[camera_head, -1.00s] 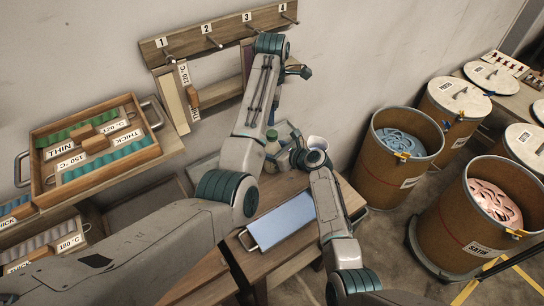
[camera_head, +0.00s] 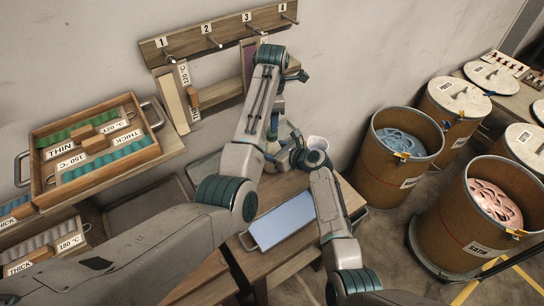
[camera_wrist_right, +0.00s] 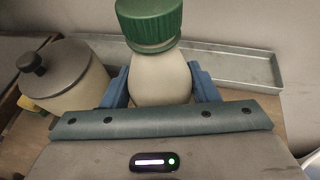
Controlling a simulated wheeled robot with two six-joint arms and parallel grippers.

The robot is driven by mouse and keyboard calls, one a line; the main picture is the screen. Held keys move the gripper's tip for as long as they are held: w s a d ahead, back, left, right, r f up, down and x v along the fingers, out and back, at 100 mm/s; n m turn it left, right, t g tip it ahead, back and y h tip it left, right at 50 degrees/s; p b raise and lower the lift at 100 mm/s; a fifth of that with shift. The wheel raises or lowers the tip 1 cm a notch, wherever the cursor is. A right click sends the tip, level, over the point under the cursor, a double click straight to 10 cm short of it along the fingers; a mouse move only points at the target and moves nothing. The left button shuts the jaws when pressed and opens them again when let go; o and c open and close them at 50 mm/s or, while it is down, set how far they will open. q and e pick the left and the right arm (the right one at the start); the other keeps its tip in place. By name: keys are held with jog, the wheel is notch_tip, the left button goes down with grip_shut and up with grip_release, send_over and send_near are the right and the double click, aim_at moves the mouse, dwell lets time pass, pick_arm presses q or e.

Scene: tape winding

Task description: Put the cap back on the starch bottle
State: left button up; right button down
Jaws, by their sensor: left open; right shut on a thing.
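The starch bottle (camera_wrist_right: 160,78) is pale and rounded. It stands between the blue fingers of my right gripper (camera_wrist_right: 160,90), which is shut on it. The green ribbed cap (camera_wrist_right: 149,24) sits over the bottle's mouth in the right wrist view. I cannot tell how tightly it is seated. In the head view my right gripper (camera_head: 291,153) is at the back of the small table, and my left forearm hides the bottle. My left gripper (camera_head: 297,75) is open, raised above the table near the wall rack, and touches nothing that I can see.
A pot with a dark-knobbed lid (camera_wrist_right: 75,75) stands left of the bottle. An empty metal tray (camera_wrist_right: 235,68) lies behind it. A blue-white tray (camera_head: 283,221) lies at the table's front. The peg rack (camera_head: 222,36) is close to my left arm. Drums (camera_head: 400,175) stand right.

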pick_arm(q)
jog(key=shift+f, duration=2.6)
